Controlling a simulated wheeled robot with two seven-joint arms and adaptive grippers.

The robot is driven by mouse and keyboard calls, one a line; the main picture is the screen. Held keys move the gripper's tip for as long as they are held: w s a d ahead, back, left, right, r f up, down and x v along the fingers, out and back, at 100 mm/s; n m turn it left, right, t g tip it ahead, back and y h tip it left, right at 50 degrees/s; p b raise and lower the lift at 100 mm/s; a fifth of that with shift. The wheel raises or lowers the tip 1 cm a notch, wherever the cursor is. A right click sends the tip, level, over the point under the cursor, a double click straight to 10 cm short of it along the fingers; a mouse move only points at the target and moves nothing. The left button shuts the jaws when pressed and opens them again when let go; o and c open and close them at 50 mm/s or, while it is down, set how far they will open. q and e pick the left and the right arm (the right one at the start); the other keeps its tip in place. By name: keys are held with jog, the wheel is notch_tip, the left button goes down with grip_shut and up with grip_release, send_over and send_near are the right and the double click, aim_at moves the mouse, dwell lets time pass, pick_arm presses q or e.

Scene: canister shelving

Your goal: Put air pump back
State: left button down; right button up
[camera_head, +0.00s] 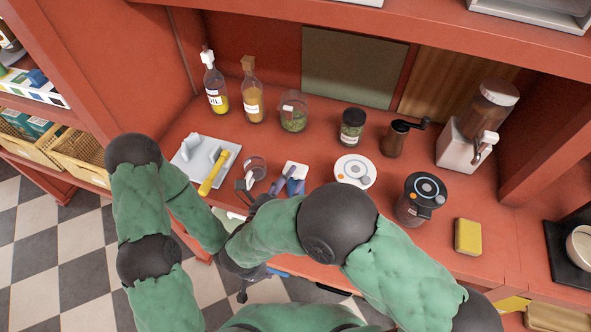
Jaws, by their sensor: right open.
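I cannot tell for sure which item is the air pump. A dark-topped canister with a round grey disc in its lid (424,190) stands on the red shelf at right. A white round disc with a grey knob and an orange dot (352,168) lies left of it. My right gripper (250,192) is open near the shelf's front edge, beside a small glass (256,166) and a white item with blue-grey parts (291,178). My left gripper (243,290) hangs below the shelf front, mostly hidden by my arms; its jaws are unclear.
A yellow-handled tool (215,175) rests by a white holder (190,163). Bottles (215,88), jars (352,128), a pepper mill (396,137) and a grinder (470,133) stand behind. A yellow sponge (468,237) lies at right.

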jog(key=v, duration=0.8)
jog(key=shift+s, duration=0.25)
jog(key=shift+a, duration=0.1)
